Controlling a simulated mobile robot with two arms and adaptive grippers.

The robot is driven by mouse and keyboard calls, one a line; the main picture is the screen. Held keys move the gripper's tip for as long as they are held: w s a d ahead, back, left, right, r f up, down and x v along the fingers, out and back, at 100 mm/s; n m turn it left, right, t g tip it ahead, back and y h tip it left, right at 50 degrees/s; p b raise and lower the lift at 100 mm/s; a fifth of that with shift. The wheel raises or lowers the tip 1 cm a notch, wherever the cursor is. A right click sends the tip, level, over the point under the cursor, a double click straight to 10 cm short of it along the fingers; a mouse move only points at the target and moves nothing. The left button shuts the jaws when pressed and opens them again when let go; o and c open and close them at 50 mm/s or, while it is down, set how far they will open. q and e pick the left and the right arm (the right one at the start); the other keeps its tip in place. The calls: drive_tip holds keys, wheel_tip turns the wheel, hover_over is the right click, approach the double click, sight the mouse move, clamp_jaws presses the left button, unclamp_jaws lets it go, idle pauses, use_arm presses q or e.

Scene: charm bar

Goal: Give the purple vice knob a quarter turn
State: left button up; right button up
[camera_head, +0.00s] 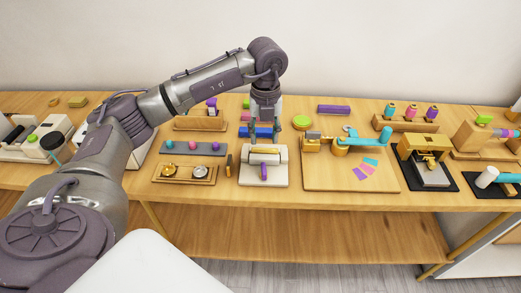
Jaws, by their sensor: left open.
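The purple knob (264,172) is on the front of a small white vice (276,181) in the middle of the table. It looks like an upright narrow piece. My left gripper (265,136) points down, with its two fingers apart and nothing seen between them. It shows just above the top of the vice in the picture, in front of a blue block (246,131). I cannot tell whether its fingertips touch anything. My right gripper is out of view.
A wooden tray (157,180) with gold and silver pieces and a grey strip (211,150) with coloured balls lie left of the vice. A wooden board (330,183) with a turquoise-handled tool stands right. A small dark upright piece (229,165) stands close left.

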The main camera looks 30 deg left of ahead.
sight(263, 168)
use_arm(q)
wheel_tip(263, 168, down, 11)
drive_tip(key=shift+r+p, duration=0.15)
drive_tip(key=shift+p, duration=1.05)
drive_tip(key=shift+f, duration=0.85)
clamp_jaws()
drive_tip(key=shift+s+r+n+p, duration=0.1)
drive_tip(key=shift+n+p, duration=0.4)
drive_tip(key=shift+n, duration=1.2)
